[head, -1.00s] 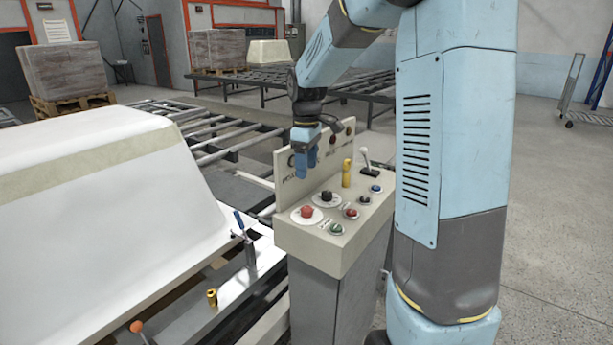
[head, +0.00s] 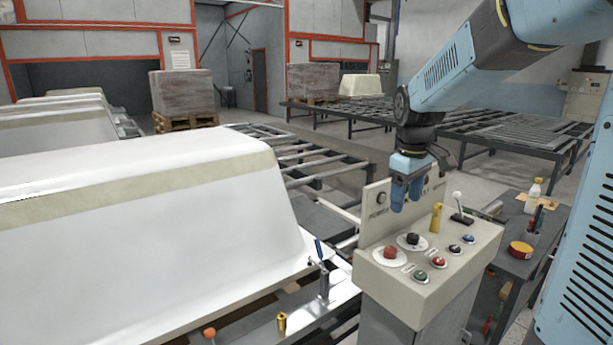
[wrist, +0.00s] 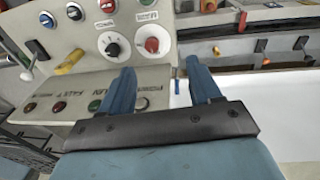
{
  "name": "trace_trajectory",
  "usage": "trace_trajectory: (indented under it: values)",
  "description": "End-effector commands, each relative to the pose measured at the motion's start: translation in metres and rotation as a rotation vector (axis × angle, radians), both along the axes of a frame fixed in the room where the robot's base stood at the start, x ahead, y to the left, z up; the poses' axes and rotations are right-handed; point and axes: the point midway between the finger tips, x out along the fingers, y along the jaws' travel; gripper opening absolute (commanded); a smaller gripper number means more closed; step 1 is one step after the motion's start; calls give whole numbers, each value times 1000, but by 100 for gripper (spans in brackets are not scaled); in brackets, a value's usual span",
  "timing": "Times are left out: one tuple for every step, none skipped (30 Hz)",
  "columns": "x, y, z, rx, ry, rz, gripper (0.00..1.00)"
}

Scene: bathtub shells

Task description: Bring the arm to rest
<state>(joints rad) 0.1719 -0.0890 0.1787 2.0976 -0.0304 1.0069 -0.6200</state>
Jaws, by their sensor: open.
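My gripper (head: 408,192) hangs from my blue arm above the control console (head: 385,290), with its fingers pointing down near the upright back panel (head: 372,212). In the wrist view my gripper (wrist: 160,85) shows two blue fingers spread apart with nothing between them. The console top carries a red button (head: 390,253), a black knob (head: 413,239), a yellow handle (head: 436,218) and a white-topped lever (head: 458,208). The fingers appear apart from these controls.
A white bathtub shell (head: 150,220) sits to the left of the console, with a toggle clamp (head: 322,270) at its edge. A dark side table (head: 515,262) with a bottle (head: 534,190) stands right. Roller conveyors (head: 480,130) lie behind.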

Motion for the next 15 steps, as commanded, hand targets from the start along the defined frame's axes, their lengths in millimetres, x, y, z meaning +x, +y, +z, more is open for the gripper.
trace_trajectory:
  values:
    - [-14, 1, 8, 0, -26, -32, 63]
    - [-21, 1, 11, 1, -38, -53, 63]
    - [-31, 2, 15, 4, -55, -80, 63]
    - [-38, 3, 18, 7, -68, -101, 63]
    - [-45, 3, 21, 9, -81, -121, 63]
    - [-55, 3, 24, 14, -97, -150, 63]
    - [-62, 3, 26, 19, -110, -171, 63]
    - [-69, 3, 28, 23, -124, -191, 63]
    - [-79, 4, 31, 30, -142, -216, 63]
    - [-86, 3, 33, 37, -154, -238, 63]
    - [-93, 3, 34, 43, -167, -259, 63]
    - [-103, 3, 36, 52, -183, -286, 63]
    - [-110, 3, 37, 59, -196, -304, 63]
    - [-117, 3, 38, 68, -209, -325, 63]
    - [-127, 3, 38, 78, -225, -352, 63]
